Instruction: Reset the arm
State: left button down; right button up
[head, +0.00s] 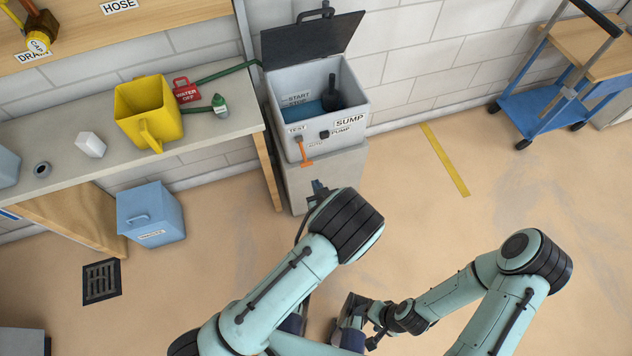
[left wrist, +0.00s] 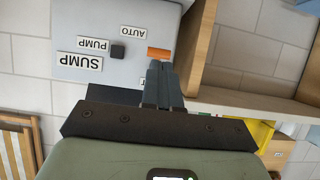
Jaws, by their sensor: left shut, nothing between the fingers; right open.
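My left gripper (head: 318,189) is low in front of the sump pump box (head: 355,112), mostly hidden behind my left arm in the head view. In the left wrist view its two dark fingers (left wrist: 162,75) are pressed together with nothing between them. Their tips point at the orange lever (left wrist: 159,53) on the box's front panel, which appears upside down there. The head view shows the lever (head: 305,150) hanging below the TEST label, above the gripper. Whether tips and lever touch is unclear. My right gripper (head: 371,323) is open, small and partly obscured, near the bottom middle.
The box's dark lid (head: 312,42) stands open. On the left bench (head: 215,125) are a yellow jug (head: 148,110), a red WATER OFF tag (head: 187,91) and a white block (head: 90,144). A blue box (head: 151,213) sits below. A blue cart (head: 560,95) stands right. Floor is clear at right.

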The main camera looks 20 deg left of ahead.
pick_arm(q)
jog(key=s+d+r, duration=0.1)
jog(key=s+d, duration=0.2)
jog(key=s, duration=0.2)
jog(key=shift+s+d+r, duration=0.2)
jog(key=shift+s+d, duration=0.2)
jog(key=s+a+f+m+g+h+p, duration=0.2)
jog(key=s+a+f+g+h+p, duration=0.2)
jog(key=s+a+f+g+p, duration=0.25)
jog(key=s+d+r+g+h+p, duration=0.1)
jog(key=s+g+h+p, duration=0.3)
jog(key=s, duration=1.2)
jog(key=r+g+h, duration=0.1)
jog(key=h, duration=0.2)
jog(key=shift+d+m, duration=0.25)
jog(key=shift+m, duration=0.15)
jog(key=shift+r, duration=0.1)
